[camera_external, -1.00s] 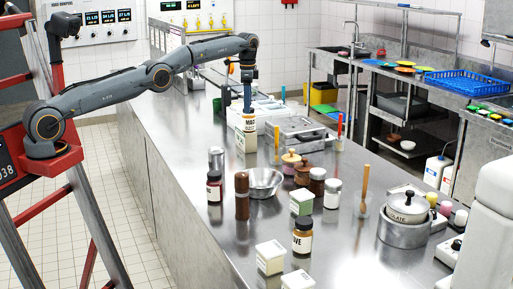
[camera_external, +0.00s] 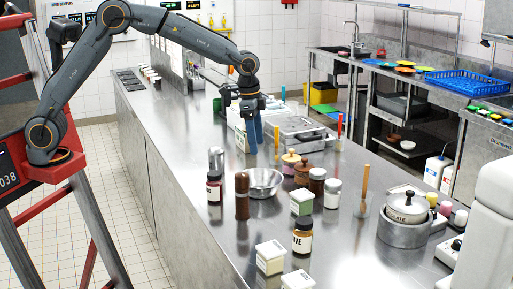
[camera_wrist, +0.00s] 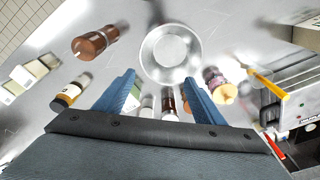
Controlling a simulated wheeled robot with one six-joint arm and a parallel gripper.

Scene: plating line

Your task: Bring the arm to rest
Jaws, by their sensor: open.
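My gripper (camera_external: 255,140) hangs above the steel counter (camera_external: 190,150), its blue fingers pointing down. It is open with nothing between its fingers. In the wrist view my gripper (camera_wrist: 160,84) shows its two blue fingers spread apart, with the counter top and the metal bowl (camera_wrist: 152,50) beyond them. My arm is bent, with its elbow raised high at the upper left of the external view. A pale carton (camera_external: 240,138) stands behind the fingers and is partly hidden by them.
A metal bowl (camera_external: 263,190), a brown mill (camera_external: 242,205), jars and cartons stand on the near counter. A grey metal case (camera_external: 297,130) lies right of the gripper. A lidded pot (camera_external: 408,205) stands at the right. The counter's left strip is mostly clear.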

